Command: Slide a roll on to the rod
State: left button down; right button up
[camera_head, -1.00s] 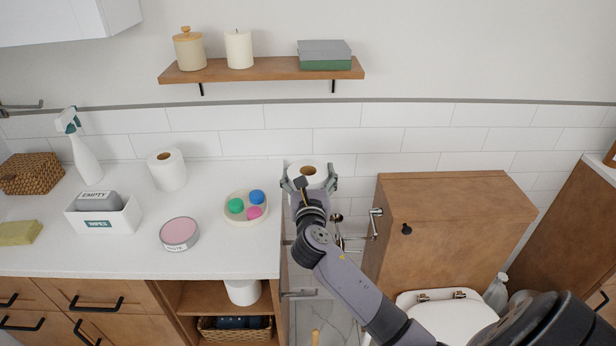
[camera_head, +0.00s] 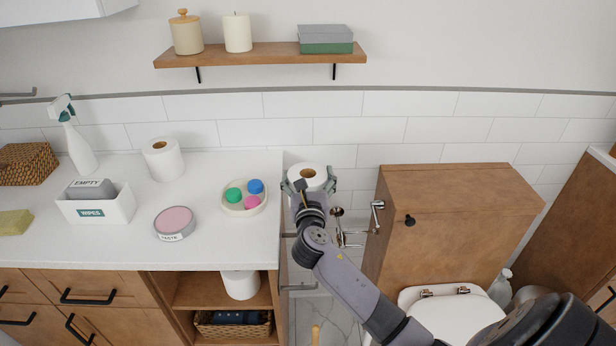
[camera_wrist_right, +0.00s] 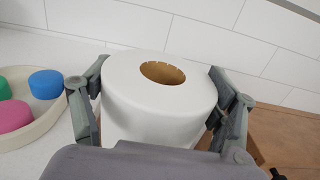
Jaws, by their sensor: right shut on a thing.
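My right gripper (camera_head: 308,184) is shut on a white toilet roll (camera_head: 307,173), with one finger on each side of it. In the right wrist view the roll (camera_wrist_right: 160,98) stands upright between the fingers, its brown core hole facing up. In the head view the roll is just right of the counter's end, in front of the tiled wall. A chrome fitting (camera_head: 377,217) is on the side of the wooden cistern box, right of the gripper. A metal bar (camera_head: 298,288) sticks out below the gripper by the counter's end. I cannot tell which is the rod. My left gripper is not in view.
Another roll (camera_head: 163,159) stands on the white counter (camera_head: 120,245), and one (camera_head: 240,285) sits on the open shelf below. A dish (camera_head: 244,198) with coloured pieces is near the counter's right end. The cistern box (camera_head: 450,210) and toilet (camera_head: 450,315) bound the right side.

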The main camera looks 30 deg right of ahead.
jog(key=o, duration=1.2)
jog(key=v, duration=1.2)
jog(key=shift+d, duration=0.1)
